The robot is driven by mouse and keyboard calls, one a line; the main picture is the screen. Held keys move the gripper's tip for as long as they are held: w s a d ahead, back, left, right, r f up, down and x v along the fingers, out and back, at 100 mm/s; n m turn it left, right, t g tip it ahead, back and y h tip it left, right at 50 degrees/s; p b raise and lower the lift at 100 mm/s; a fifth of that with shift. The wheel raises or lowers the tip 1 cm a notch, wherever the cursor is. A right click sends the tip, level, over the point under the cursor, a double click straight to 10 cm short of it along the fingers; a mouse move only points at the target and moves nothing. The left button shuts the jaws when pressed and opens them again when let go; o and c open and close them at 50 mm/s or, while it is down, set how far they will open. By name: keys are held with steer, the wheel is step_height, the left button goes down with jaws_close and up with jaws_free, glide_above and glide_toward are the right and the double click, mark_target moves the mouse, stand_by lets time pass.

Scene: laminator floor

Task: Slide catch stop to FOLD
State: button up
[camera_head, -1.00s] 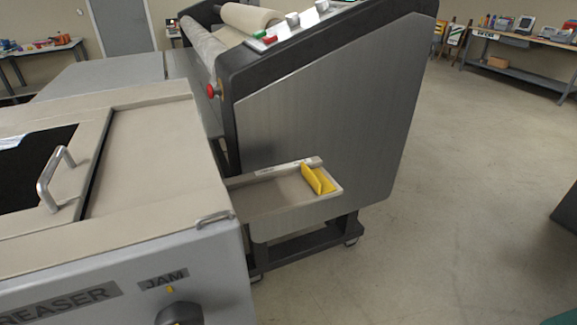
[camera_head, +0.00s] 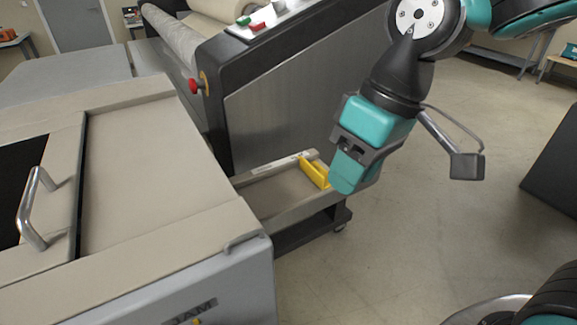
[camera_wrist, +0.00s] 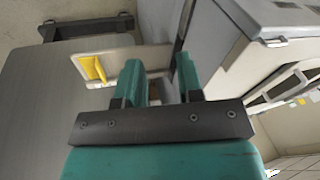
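The yellow catch stop (camera_head: 316,172) sits at the right end of a shallow beige catch tray (camera_head: 268,192) on the side of the grey machine. Small labels on the tray's back rim are too small to read. My teal gripper (camera_head: 347,180) hangs just right of the stop in the head view, apparently above the tray's right end. In the wrist view the gripper (camera_wrist: 159,80) has its two fingers apart with nothing held between them. There the stop (camera_wrist: 93,69) lies left of both fingers, in the tray (camera_wrist: 118,62). I see no contact with it.
The creaser (camera_head: 160,150), with a metal handle (camera_head: 33,210), stands at left, close to the tray. The grey machine's side panel (camera_head: 285,105) rises behind the tray. A dark block (camera_head: 556,165) stands at right; open floor (camera_head: 430,240) lies between.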

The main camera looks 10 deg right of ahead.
steer(key=w+d+m+h, duration=0.1)
steer(key=w, duration=1.1)
steer(key=m+h, duration=0.2)
glide_toward(314, 168)
step_height(314, 168, down, 10)
steer(key=p, duration=0.4)
steer(key=shift+w+a+f, duration=0.1)
steer(key=shift+w, duration=0.05)
steer(key=shift+c, duration=0.5)
jaws_close()
